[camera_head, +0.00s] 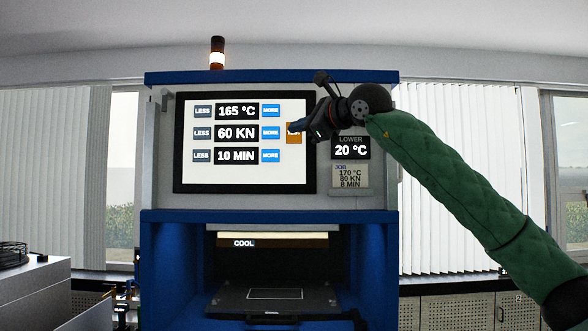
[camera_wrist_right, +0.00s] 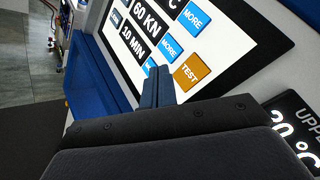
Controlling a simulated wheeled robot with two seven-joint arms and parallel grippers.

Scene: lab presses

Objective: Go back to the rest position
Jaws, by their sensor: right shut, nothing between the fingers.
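My right gripper (camera_head: 296,126) is shut and empty, held in front of the right edge of the press's touch screen (camera_head: 237,173). It partly covers the orange TEST button (camera_head: 293,148), which shows whole in the right wrist view (camera_wrist_right: 193,71). There the shut fingers (camera_wrist_right: 157,84) appear just left of that button, near the lower MORE button; I cannot tell whether they touch the screen. My right arm (camera_head: 455,185), in a green sleeve, reaches in from the right. The screen reads 165 °C, 60 KN and 10 MIN. My left gripper is out of view.
The blue-framed press (camera_head: 165,270) has an open bay with a dark lower platen (camera_head: 272,300) and a COOL label. A job card (camera_head: 350,176) reads 170 °C, 80 KN, 8 MIN. A signal lamp (camera_head: 217,54) glows on top. A grey cabinet (camera_head: 35,285) stands left.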

